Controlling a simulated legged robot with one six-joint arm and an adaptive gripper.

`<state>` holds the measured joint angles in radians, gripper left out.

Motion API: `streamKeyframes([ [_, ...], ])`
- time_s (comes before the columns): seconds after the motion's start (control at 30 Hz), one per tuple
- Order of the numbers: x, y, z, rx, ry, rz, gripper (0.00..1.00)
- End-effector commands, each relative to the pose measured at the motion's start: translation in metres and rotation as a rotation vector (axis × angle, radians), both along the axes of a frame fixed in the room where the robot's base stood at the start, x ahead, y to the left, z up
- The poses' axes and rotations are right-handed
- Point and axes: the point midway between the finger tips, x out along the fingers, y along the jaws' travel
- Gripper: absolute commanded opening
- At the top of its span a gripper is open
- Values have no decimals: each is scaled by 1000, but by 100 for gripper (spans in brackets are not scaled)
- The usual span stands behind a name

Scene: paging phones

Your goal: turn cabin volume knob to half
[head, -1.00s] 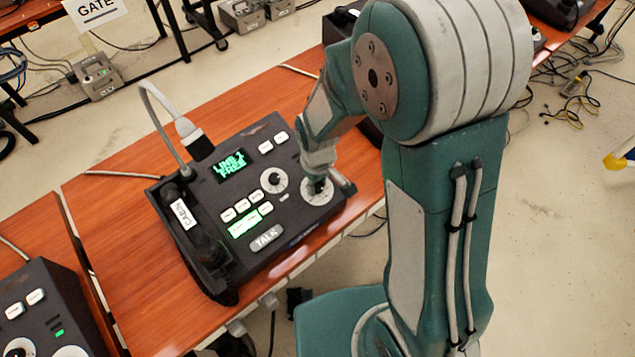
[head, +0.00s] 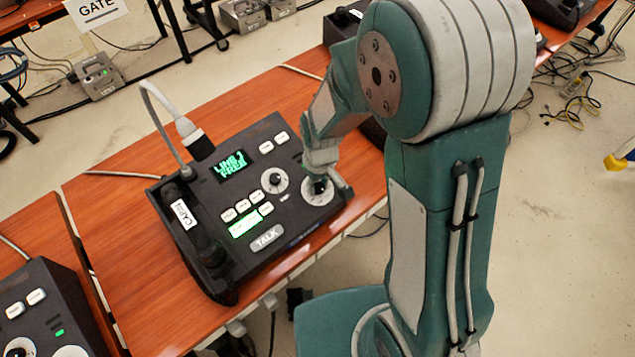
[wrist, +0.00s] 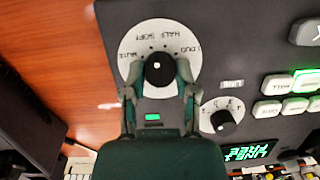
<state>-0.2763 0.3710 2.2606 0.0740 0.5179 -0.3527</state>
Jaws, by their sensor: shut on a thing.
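The paging phone labelled CABIN (head: 183,214) lies on the wooden table in the head view. Its volume knob is a black knob (wrist: 159,70) on a large round white dial (wrist: 130,55). The dial also shows at the phone's right side in the head view (head: 308,194). In the wrist view, upside-down words including HALF and SOFT are printed around the dial. My gripper (wrist: 159,75) is shut on the black knob, one finger on each side. A white dot shows on the knob's top; I cannot tell where the knob points.
A smaller knob (wrist: 224,122), white buttons, a lit green button (head: 244,227) and a TALK button (head: 267,238) are close by. A handset and cable occupy the phone's left side. Another phone (head: 45,310) stands at lower left.

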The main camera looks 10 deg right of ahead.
Motion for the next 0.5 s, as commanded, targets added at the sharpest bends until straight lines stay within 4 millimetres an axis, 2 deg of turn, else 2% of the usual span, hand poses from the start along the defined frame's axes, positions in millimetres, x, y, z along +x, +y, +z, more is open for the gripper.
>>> streamKeyframes([
  [0.5, -4, -2, -3, 79, 68, -379, 0],
])
